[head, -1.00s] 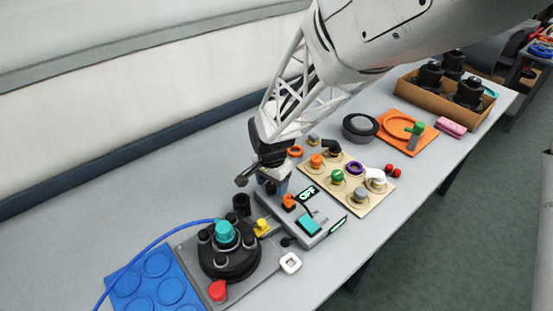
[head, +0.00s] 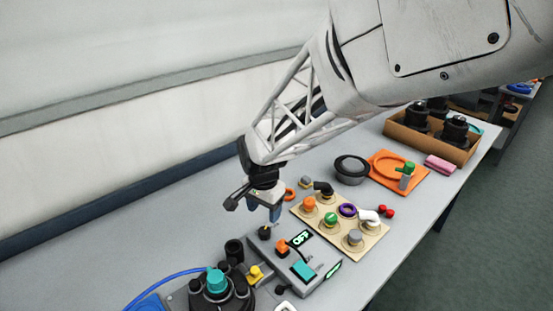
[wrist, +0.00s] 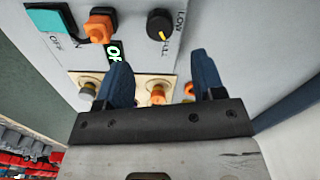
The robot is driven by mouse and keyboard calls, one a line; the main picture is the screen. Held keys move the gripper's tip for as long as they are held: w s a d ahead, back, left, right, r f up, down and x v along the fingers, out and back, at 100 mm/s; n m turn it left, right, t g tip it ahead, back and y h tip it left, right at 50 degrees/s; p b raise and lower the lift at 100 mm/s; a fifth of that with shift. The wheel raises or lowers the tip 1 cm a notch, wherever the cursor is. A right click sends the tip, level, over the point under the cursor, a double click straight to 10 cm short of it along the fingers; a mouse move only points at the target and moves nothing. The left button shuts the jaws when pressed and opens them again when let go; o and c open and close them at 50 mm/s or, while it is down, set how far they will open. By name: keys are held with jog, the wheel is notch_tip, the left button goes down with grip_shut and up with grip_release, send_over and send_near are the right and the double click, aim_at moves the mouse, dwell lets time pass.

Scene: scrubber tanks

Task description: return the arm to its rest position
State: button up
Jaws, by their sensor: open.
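My gripper (head: 276,215) is open and empty, hanging above the back end of a grey control box (head: 322,262). In the wrist view its two blue fingers stand apart (wrist: 162,72), with nothing between them. The box carries a black knob (wrist: 160,25) marked LOW and FULL, an orange toggle (wrist: 100,27) and a teal rocker switch (wrist: 48,18). The knob also shows in the head view (head: 265,232), just below the fingertips and apart from them. The box's display (head: 301,238) reads OFF.
A beige board with coloured knobs (head: 372,245) lies right of the box. A black pump-like unit with a teal cap (head: 216,281) stands at front left. Behind are a round dark part (head: 351,168), an orange plate (head: 415,183) and a cardboard box (head: 400,134). The table's left side is clear.

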jog(key=s+d+r+n+t, duration=0.1)
jog(key=s+d+r+n, duration=0.1)
jog(key=s+d+r, duration=0.2)
jog(key=s+d+r+n, duration=0.2)
jog(key=s+d+r, duration=0.3)
jog(key=s+d, duration=0.5)
jog(key=s+d+r+n+t, duration=0.1)
jog(key=s+d+r, duration=0.4)
jog(key=d, duration=0.6)
jog(key=s+n, duration=0.1)
jog(key=s, duration=0.1)
jog(key=shift+s+d+r+t, duration=0.15)
jog(key=shift+s+d+t, duration=0.15)
